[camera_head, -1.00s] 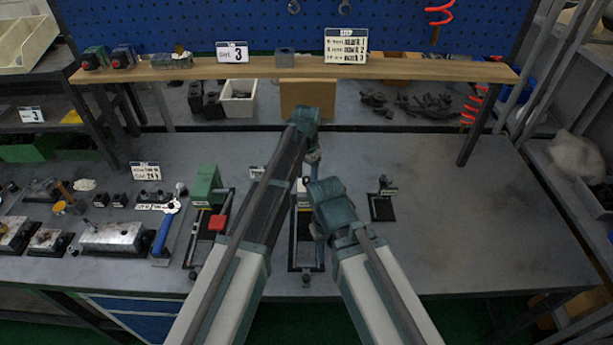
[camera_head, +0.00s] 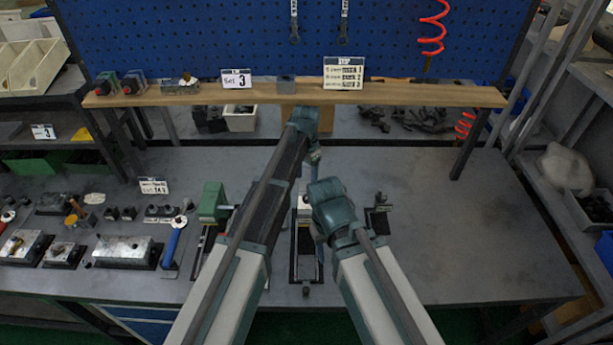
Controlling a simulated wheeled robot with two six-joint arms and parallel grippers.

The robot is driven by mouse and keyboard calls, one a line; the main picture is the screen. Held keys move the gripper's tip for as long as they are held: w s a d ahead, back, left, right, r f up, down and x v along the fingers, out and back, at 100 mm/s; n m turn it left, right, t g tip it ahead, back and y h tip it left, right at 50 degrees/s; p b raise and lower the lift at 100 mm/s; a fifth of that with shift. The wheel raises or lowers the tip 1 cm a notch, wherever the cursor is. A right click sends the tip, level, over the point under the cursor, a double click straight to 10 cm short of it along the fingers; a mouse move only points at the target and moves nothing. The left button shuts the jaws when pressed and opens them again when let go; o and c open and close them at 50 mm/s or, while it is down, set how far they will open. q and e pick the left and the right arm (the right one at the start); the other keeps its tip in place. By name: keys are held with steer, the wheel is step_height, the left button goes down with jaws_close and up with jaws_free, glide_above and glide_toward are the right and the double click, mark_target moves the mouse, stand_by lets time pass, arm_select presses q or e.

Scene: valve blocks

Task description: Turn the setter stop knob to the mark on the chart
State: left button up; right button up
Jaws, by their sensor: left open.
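The chart card (camera_head: 344,73) stands on the wooden shelf; it has a dark header and several rows, too small to read surely. A card with a 3 (camera_head: 237,79) stands left of it. A fixture on a black base (camera_head: 306,268), which may be the setter, sits mid-bench, partly hidden by my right arm. A small dark knob (camera_head: 306,291) is at its near end; I cannot tell its mark. My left gripper (camera_head: 316,158) is open, above and beyond the fixture in the picture. My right gripper (camera_head: 320,238) points down over the fixture, its fingers unclear.
A green-headed fixture (camera_head: 214,202) stands left of my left arm, beside a blue-handled tool (camera_head: 172,248). Metal blocks (camera_head: 125,252) lie at the left. A small black stand (camera_head: 378,217) is right of my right gripper. The right side of the bench (camera_head: 480,230) is clear.

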step_height(320, 180, up, 5)
steer(key=p, duration=0.3)
steer(key=shift+p, duration=0.35)
steer(key=shift+f, duration=0.1)
